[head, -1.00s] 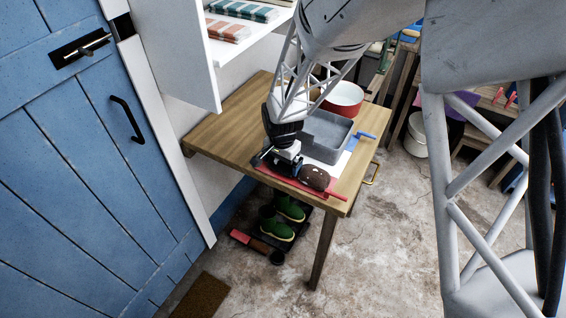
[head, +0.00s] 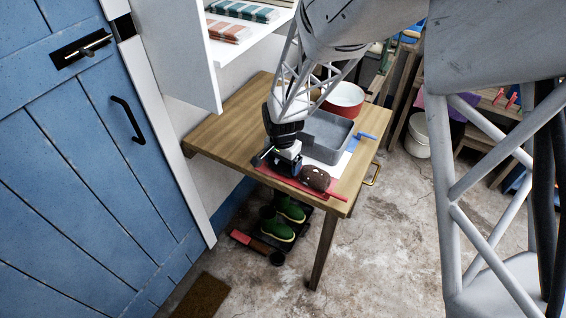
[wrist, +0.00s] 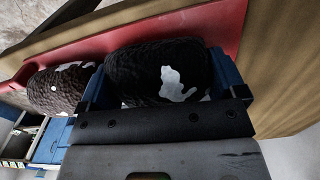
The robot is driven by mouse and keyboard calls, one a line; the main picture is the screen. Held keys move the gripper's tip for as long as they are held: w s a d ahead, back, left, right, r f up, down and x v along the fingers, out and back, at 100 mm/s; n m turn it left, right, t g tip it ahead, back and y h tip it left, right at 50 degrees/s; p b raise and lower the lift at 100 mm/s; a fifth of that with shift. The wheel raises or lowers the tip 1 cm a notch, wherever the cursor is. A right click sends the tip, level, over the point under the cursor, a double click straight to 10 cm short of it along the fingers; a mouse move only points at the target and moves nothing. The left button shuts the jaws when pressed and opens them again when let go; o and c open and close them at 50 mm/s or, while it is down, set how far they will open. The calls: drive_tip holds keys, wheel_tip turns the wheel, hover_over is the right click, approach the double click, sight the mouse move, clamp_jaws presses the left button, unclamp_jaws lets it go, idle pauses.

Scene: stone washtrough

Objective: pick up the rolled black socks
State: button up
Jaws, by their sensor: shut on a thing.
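The rolled black socks (wrist: 140,70), a dark knitted bundle with a white patch, lie between the two blue fingers of my gripper (wrist: 161,80) in the wrist view. The fingers are shut on the bundle from both sides. In the head view my gripper (head: 284,166) is low over the red board at the table's front edge, and the black socks are mostly hidden by it. I cannot tell whether they still touch the board.
A brown rolled bundle (head: 315,178) with white spots lies close beside the gripper on the red board (head: 325,193); it also shows in the wrist view (wrist: 55,90). A grey basin (head: 348,128) and a red bowl (head: 343,110) stand behind. The table's left side (head: 222,130) is clear.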

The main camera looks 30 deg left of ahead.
wheel_tip(320, 180, up, 10)
drive_tip(key=shift+f, duration=0.1)
idle(0.4)
drive_tip(key=shift+w, duration=0.1)
idle(0.5)
drive_tip(key=w+d+r+m, duration=0.2)
drive_tip(key=w+r, duration=0.1)
drive_tip(key=w, duration=1.6)
drive_tip(key=w+d+r+m, duration=0.2)
drive_tip(key=w+r+m, duration=0.1)
drive_tip(key=w, duration=1.6)
drive_tip(key=shift+w, duration=0.35)
drive_tip(key=shift+f, duration=0.1)
drive_tip(key=shift+f, duration=7.4)
drive_tip(key=shift+r, duration=0.15)
